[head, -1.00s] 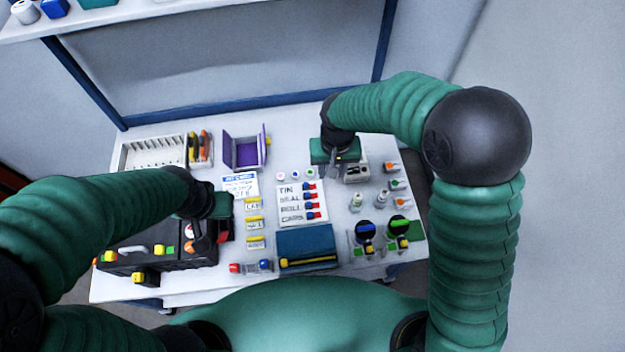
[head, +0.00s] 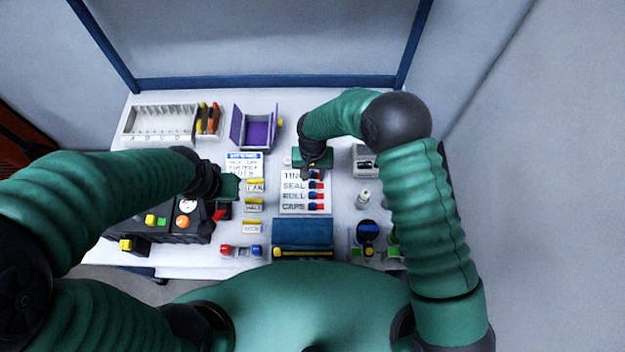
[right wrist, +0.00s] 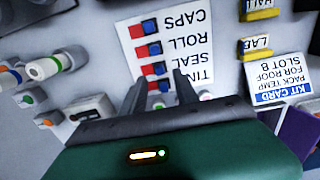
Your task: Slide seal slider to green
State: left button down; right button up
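The white slider panel (head: 288,205) lies mid-table, with rows labelled TIN, SEAL, ROLL and CAPS. The SEAL slider (head: 313,185) has a blue knob with a red patch to its right; I see no green on it. In the right wrist view the panel (right wrist: 130,42) is upside down, and the SEAL slider (right wrist: 158,69) shows just beyond my fingers. My right gripper (head: 308,172) is over the panel's top edge; in the wrist view its fingers (right wrist: 160,78) are apart and empty. My left gripper (head: 232,187) is beside the black box; its fingers are hidden.
A black control box (head: 165,222) stands on the left, with yellow-handled labelled blocks (head: 253,206) right of it. A blue case (head: 302,232) lies in front of the panel. A purple box (head: 261,130) is behind.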

aim_at(312, 182)
notch_tip(312, 182, down, 4)
jog(key=shift+f, duration=0.1)
grip_shut()
dwell(1.5)
